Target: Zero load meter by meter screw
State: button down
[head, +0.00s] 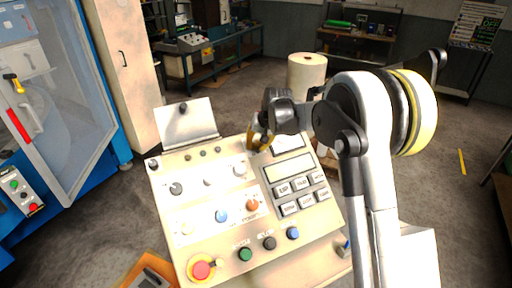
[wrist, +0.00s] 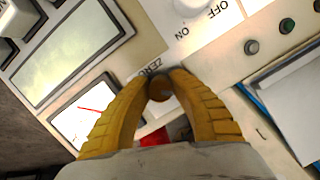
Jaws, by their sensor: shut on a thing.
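The load meter (wrist: 82,113) has a white face with a red needle, left of my gripper's fingers in the wrist view. In the head view the meter (head: 288,142) is at the top right of the panel, partly behind my gripper. The meter screw (wrist: 160,95) is a small brownish round piece beside the printed "ZERO" label (wrist: 151,69). In the head view my gripper (head: 258,141) is at the panel's top edge, and the screw is hidden.
The sloped control panel (head: 205,247) carries a white ON/OFF knob (wrist: 188,6), a display (head: 290,168), several keys and a red stop button (head: 201,270). A sheet on a raised plate (head: 187,122) stands at its upper left.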

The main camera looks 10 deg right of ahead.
jog(key=m+y+b, duration=0.1)
jog(key=m+b, duration=0.1)
jog(key=m, duration=0.3)
jog(key=shift+f, duration=0.1)
jog(key=shift+a+m+t+y+b, duration=0.1)
jog(key=shift+m+t+y+b, duration=0.25)
jog(key=shift+m+b, duration=1.3)
jog(key=shift+m+p, duration=0.65)
jog(key=shift+m, duration=0.1)
jog(key=c, duration=1.2)
grip_release()
jog(key=shift+w, duration=0.1)
jog(key=shift+o, duration=0.2)
jog(key=shift+r, duration=0.2)
jog(key=v, duration=1.2)
